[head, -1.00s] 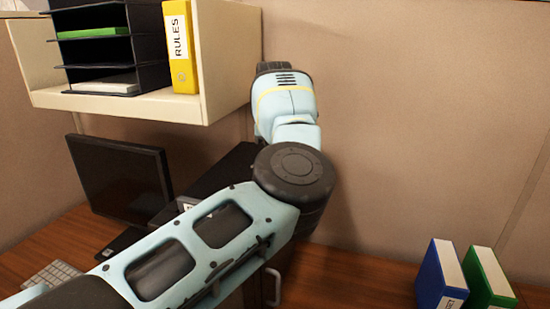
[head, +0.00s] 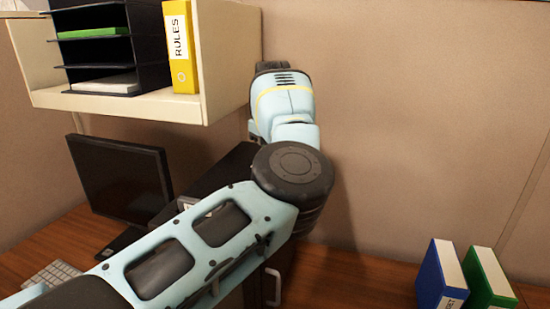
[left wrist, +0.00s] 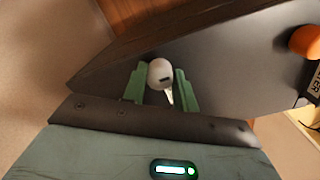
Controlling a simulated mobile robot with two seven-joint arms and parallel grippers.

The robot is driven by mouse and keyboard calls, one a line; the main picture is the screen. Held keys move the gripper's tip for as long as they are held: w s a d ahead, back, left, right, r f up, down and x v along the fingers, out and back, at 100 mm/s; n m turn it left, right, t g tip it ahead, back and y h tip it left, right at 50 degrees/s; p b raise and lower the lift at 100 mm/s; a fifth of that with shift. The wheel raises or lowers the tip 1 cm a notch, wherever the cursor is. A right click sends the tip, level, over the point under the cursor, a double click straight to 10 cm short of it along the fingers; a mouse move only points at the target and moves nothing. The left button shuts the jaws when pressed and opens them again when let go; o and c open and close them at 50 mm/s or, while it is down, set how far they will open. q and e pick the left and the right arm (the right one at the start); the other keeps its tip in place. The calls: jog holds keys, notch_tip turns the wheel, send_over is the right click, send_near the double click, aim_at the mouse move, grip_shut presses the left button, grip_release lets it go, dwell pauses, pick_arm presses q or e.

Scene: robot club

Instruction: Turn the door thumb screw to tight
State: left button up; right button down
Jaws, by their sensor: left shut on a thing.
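The thumb screw (left wrist: 160,72) shows in the left wrist view as a pale round knob with a short dark mark on its face. It sits on a dark grey panel (left wrist: 225,70), which I take to be the door. My left gripper (left wrist: 160,80) has its two green fingers on either side of the knob and is shut on it. A small pale strip shows just below the knob. In the head view my left arm hides the gripper and the screw. My right gripper is in neither view.
An orange round part (left wrist: 305,42) and a small display (left wrist: 315,82) are at the right of the wrist view. In the head view, a dark box (head: 215,175), a monitor (head: 120,180), a shelf (head: 150,105) and blue (head: 440,275) and green (head: 487,280) binders surround my arm.

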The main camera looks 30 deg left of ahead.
pick_arm(q)
jog(key=o, duration=1)
jog(key=shift+c, duration=0.2)
jog(key=shift+s+r, duration=0.1)
jog(key=shift+r, duration=3.75)
